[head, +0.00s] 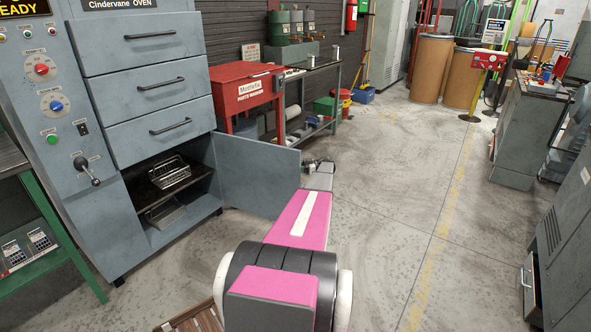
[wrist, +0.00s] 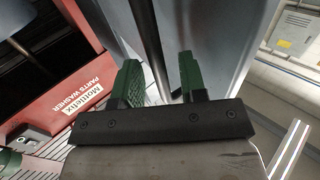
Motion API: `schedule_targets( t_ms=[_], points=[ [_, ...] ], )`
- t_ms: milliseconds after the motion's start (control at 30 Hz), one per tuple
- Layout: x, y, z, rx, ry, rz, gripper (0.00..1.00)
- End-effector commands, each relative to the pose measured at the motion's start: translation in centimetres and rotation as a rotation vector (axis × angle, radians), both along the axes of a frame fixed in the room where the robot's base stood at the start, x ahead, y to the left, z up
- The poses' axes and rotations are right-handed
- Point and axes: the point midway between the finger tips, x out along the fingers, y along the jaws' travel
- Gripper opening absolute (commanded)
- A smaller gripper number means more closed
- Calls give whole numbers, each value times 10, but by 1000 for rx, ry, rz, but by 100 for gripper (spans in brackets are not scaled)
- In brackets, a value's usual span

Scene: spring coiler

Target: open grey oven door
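The grey oven (head: 140,60) stands at the left in the head view. Its lower door (head: 255,175) is swung wide open to the right, showing the dark inside. My gripper (head: 318,165) is at the door's far free end, partly hidden behind my own arm. In the wrist view, the two green fingers of my gripper (wrist: 158,80) are apart, with a dark upright bar (wrist: 148,45) between them and a gap beside the right finger. The bar looks like the door's handle. The door's grey face (wrist: 205,35) rises behind the fingers.
Inside the open compartment, a wire basket (head: 170,173) sits on a shelf. A red parts washer (head: 243,90) stands just behind the door. A green-framed table (head: 60,220) is at the left. The floor (head: 400,190) to the right is clear.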

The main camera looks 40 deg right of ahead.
Motion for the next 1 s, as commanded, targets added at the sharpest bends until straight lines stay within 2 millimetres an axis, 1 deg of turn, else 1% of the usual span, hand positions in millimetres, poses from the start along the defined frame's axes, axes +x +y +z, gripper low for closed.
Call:
schedule_targets(
  t_ms=[167,400,500,633,1000],
  points=[
    [-13,-25,-1,-1,1,-2,39],
    [-36,-64,-1,0,0,-1,39],
    [-43,-75,-1,1,0,0,39],
    [-47,-82,0,1,1,1,39],
    [-48,-82,0,1,1,1,39]
  ],
)
